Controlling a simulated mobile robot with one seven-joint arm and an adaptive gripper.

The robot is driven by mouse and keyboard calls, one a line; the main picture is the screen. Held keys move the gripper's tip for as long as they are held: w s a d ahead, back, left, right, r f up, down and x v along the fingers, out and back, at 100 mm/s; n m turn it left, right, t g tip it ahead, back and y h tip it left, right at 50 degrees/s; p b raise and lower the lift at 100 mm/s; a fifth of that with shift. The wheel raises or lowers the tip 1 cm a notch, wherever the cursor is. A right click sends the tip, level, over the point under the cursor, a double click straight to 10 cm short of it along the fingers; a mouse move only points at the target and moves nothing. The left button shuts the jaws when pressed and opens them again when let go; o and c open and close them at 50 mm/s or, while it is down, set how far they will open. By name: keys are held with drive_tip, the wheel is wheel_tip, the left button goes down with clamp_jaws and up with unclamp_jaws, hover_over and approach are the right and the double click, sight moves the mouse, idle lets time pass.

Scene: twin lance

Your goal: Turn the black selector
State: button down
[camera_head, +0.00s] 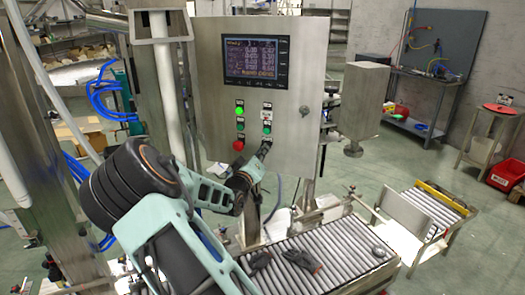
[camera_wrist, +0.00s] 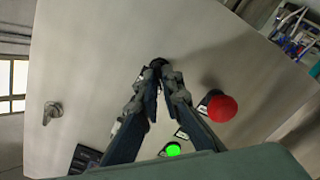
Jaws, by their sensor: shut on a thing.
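The black selector (camera_wrist: 157,62) is a small dark knob on the grey control panel (camera_head: 222,88). In the wrist view it sits between my fingertips and is mostly covered by them. My gripper (camera_wrist: 159,72) is shut on it, with both fingers slanting in to meet there. In the head view my gripper (camera_head: 264,151) reaches the lower right of the panel, below the right column of controls, and hides the selector. The angle of the knob cannot be made out.
A red button (camera_head: 238,145) and a lit green button (camera_head: 239,106) are in the left column. A green button (camera_head: 267,129) is just above my gripper. A display (camera_head: 255,61) fills the panel's top. A roller conveyor (camera_head: 335,252) with dark gloves (camera_head: 302,260) runs below.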

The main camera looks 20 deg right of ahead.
drive_tip(key=shift+f, duration=0.1)
idle(0.5)
drive_tip(key=c, duration=2.1)
unclamp_jaws()
drive_tip(key=shift+s+a, duration=0.1)
drive_tip(key=v, duration=1.1)
drive_tip(key=shift+s+a, duration=0.25)
drive_tip(key=shift+s, duration=0.1)
